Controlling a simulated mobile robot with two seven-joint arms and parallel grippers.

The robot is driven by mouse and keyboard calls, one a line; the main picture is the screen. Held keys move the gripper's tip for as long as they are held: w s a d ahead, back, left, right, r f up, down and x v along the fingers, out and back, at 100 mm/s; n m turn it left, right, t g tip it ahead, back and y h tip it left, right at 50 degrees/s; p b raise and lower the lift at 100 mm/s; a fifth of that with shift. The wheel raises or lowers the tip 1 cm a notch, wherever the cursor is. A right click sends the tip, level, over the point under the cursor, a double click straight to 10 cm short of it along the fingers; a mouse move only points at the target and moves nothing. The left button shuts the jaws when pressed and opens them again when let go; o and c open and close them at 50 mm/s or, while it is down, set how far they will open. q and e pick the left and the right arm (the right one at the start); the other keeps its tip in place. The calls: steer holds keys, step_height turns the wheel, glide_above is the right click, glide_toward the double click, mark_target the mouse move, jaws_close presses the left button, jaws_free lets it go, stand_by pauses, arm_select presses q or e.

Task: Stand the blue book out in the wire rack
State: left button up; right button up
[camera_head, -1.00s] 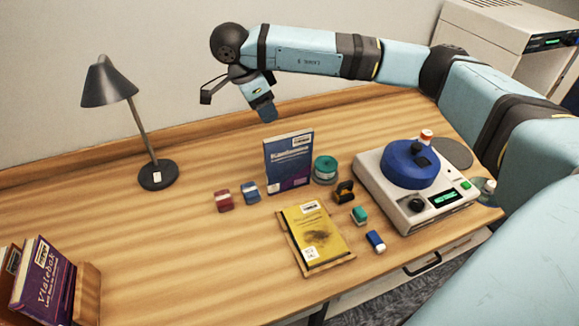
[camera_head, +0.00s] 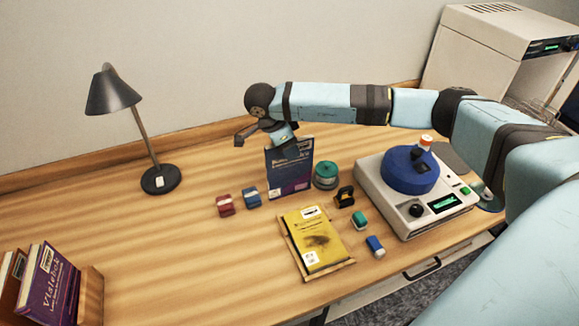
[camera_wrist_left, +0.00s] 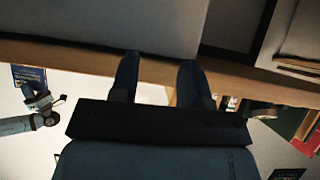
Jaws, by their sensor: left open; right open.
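The blue book (camera_head: 289,172) stands upright on the desk, its cover facing me. My right gripper (camera_head: 284,138) is open at the top edge of the book and covers part of it; I cannot tell whether it touches. In the left wrist view the blue book (camera_wrist_left: 29,76) shows at the far left edge beside my right gripper (camera_wrist_left: 40,102). My left gripper (camera_wrist_left: 159,65) is open and empty there, its two fingers apart; it is outside the head view.
A yellow book (camera_head: 313,240) lies on a wooden stand in front. A green round tin (camera_head: 326,175), small blocks (camera_head: 225,206) and a white machine with a blue drum (camera_head: 408,170) are near. A lamp (camera_head: 159,178) and purple book (camera_head: 47,285) are left. Left-middle desk is clear.

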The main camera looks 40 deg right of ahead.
steer(key=shift+d+f, duration=0.2)
steer(key=shift+f, duration=0.4)
jaws_close()
